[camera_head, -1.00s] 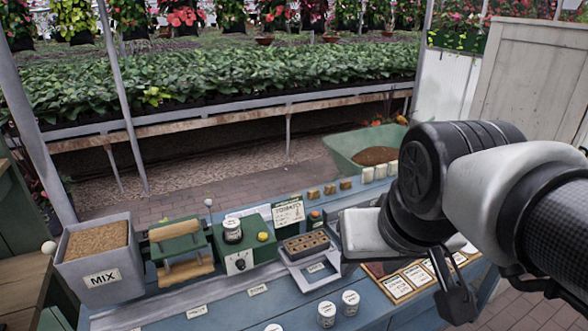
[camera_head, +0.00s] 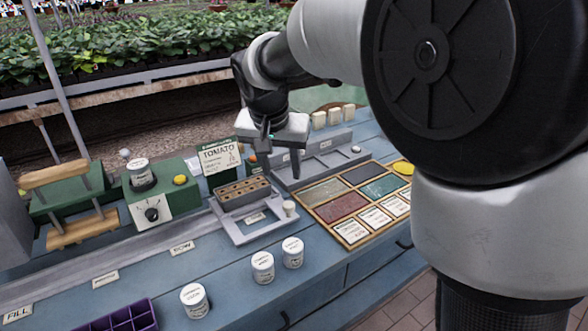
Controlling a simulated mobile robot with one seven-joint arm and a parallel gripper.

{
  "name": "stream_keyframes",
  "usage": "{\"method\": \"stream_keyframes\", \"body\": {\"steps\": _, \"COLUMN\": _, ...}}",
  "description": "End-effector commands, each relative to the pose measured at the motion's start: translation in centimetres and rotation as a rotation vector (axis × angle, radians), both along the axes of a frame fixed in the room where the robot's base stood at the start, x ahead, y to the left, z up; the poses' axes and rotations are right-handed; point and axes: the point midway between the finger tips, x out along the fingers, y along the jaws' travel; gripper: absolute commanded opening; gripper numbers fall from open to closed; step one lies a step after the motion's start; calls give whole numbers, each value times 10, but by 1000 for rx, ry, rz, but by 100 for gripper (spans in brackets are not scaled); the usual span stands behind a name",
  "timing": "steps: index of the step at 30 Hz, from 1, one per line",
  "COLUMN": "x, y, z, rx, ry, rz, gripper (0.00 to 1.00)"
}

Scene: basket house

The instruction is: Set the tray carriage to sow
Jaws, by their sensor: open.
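The tray carriage (camera_head: 243,232) is a light grey frame on the bench rail, with a small label on its front. A brown tray with several round cells (camera_head: 243,189) sits on it. A small pale knob (camera_head: 289,208) stands at its right side. The label that appears to read SOW (camera_head: 181,247) is on the bench front, left of the carriage. My gripper (camera_head: 279,162) is open and empty, pointing down above and behind the carriage's right side. It appears apart from the knob; the exact height gap is hard to tell.
A green seeder box (camera_head: 172,205) with a dial and yellow button stands left of the carriage. A TOMATO card (camera_head: 219,158) is behind. White jars (camera_head: 263,267) stand in front, a wooden-framed panel of cards (camera_head: 345,205) lies right, and a purple tray (camera_head: 120,318) is front left.

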Motion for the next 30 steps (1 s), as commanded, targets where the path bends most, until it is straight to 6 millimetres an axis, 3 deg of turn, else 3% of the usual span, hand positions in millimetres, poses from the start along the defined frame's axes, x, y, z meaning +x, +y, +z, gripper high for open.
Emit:
{"method": "stream_keyframes", "body": {"steps": 12, "x": 33, "y": -8, "z": -88, "rx": -3, "ry": 6, "rz": -1, "gripper": 44}}
{"method": "stream_keyframes", "body": {"steps": 18, "x": 47, "y": -11, "z": -122, "rx": -2, "ry": 4, "rz": -2, "gripper": 44}}
{"method": "stream_keyframes", "body": {"steps": 24, "x": 56, "y": -12, "z": -141, "rx": -1, "ry": 3, "rz": -1, "gripper": 44}}
{"method": "stream_keyframes", "body": {"steps": 30, "x": 58, "y": -12, "z": -144, "rx": 0, "ry": 1, "rz": 1, "gripper": 44}}
